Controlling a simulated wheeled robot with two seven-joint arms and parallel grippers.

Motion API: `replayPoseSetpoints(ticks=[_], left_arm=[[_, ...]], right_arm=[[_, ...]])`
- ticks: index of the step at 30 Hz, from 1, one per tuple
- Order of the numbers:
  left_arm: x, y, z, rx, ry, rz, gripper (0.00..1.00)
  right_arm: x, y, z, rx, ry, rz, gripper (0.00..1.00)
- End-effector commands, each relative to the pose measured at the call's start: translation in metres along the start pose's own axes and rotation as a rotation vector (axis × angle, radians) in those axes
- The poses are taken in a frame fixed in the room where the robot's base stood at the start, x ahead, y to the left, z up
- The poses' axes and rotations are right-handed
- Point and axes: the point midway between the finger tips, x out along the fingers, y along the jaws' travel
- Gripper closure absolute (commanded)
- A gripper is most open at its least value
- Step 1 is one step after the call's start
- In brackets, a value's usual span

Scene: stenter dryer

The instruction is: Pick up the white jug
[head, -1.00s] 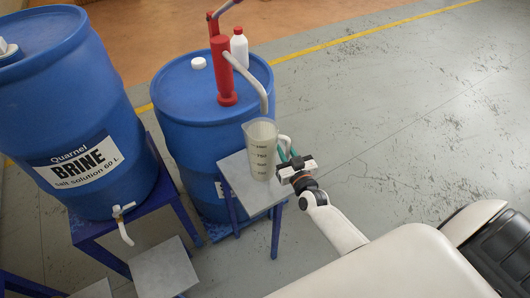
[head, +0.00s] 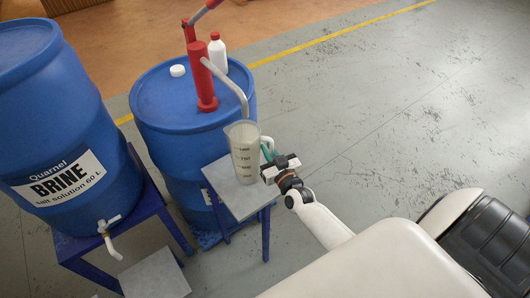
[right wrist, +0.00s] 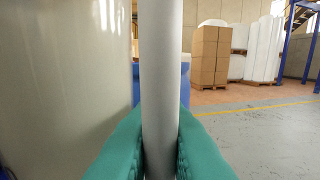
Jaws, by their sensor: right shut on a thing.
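The white jug (head: 243,155) is a tall translucent measuring jug with dark graduation marks. It stands upright at the small grey-topped stand, under the spout of the red hand pump; whether its base touches the top I cannot tell. My right gripper (head: 268,155) is at the jug's right side, its green fingers shut on the handle. In the right wrist view the handle (right wrist: 160,70) runs upright between the green fingers (right wrist: 160,150), and the jug's body (right wrist: 65,90) fills the left. My left gripper is not in view.
The grey-topped stand (head: 243,200) is beside a blue drum (head: 165,110) carrying the red pump (head: 203,75), a white bottle (head: 217,55) and a white cap (head: 177,71). A BRINE drum (head: 60,130) with a tap (head: 110,230) stands left. The floor at right is clear.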

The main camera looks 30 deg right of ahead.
Motion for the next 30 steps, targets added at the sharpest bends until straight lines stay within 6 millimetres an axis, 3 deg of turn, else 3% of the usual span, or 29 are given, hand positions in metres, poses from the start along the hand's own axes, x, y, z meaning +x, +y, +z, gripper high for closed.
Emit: replayPoseSetpoints(ticks=[7, 14, 21, 30], left_arm=[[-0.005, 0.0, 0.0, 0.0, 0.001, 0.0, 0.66], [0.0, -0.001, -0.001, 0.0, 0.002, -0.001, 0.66], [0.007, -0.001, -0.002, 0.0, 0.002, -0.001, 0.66], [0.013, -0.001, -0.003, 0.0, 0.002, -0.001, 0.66]], right_arm=[[0.0, 0.0, 0.033, 0.004, -0.007, -0.002, 1.0], [-0.053, 0.0, 0.027, 0.002, 0.001, -0.001, 1.0], [-0.121, -0.001, 0.027, 0.0, 0.001, -0.001, 1.0], [-0.171, 0.0, 0.028, 0.0, -0.003, -0.001, 1.0]])
